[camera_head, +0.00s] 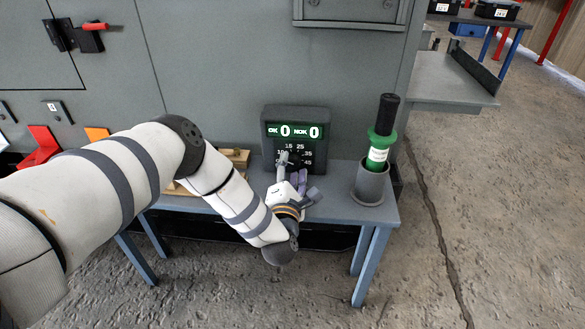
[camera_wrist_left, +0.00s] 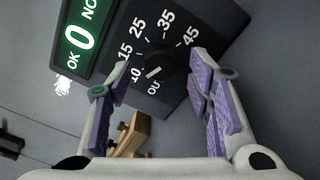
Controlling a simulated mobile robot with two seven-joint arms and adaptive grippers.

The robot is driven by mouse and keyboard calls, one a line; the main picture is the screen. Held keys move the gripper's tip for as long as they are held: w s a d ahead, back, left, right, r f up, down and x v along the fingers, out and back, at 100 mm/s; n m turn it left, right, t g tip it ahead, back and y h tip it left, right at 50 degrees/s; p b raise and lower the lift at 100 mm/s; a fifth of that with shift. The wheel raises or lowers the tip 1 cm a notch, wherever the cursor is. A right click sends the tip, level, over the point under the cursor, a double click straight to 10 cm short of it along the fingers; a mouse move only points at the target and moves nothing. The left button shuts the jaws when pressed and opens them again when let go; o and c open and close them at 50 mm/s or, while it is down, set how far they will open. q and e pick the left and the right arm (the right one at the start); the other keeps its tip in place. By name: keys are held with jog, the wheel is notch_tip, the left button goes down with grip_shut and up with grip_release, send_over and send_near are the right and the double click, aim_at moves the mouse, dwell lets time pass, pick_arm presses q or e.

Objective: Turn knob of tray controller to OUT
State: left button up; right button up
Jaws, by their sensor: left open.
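The tray controller (camera_head: 296,115) is a dark box on the small grey table, its green display reading OK 0 and NOK 0. It also shows in the left wrist view (camera_wrist_left: 215,20), tilted. Its round black knob (camera_wrist_left: 157,63) sits among the marks OUT, 10, 15, 25, 35 and 45. A white line on the knob lies toward the lower left, near 10 and OUT; its exact setting is unclear. My left gripper (camera_head: 292,172) is open in front of the dial. In the wrist view its purple-padded fingers (camera_wrist_left: 160,78) stand either side of the knob, with nothing visibly held.
A green-and-black cylindrical tool (camera_head: 380,145) stands in a grey cup (camera_head: 370,184) on the table's right (camera_head: 335,205). Wooden blocks (camera_head: 236,157) lie left of the controller, partly behind my arm. A grey cabinet wall (camera_head: 220,70) rises behind. Open floor lies at the right.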

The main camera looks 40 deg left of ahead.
pick_arm(q)
jog(key=shift+x, duration=0.8)
jog(key=shift+c, duration=0.6)
grip_shut()
jog(key=n+b, duration=0.1)
jog(key=n, duration=0.3)
jog(key=shift+f+b, duration=0.2)
jog(key=shift+b, duration=0.2)
jog(key=shift+d+n+b, duration=0.15)
jog(key=shift+n+b, duration=0.8)
jog(key=shift+n, duration=1.45)
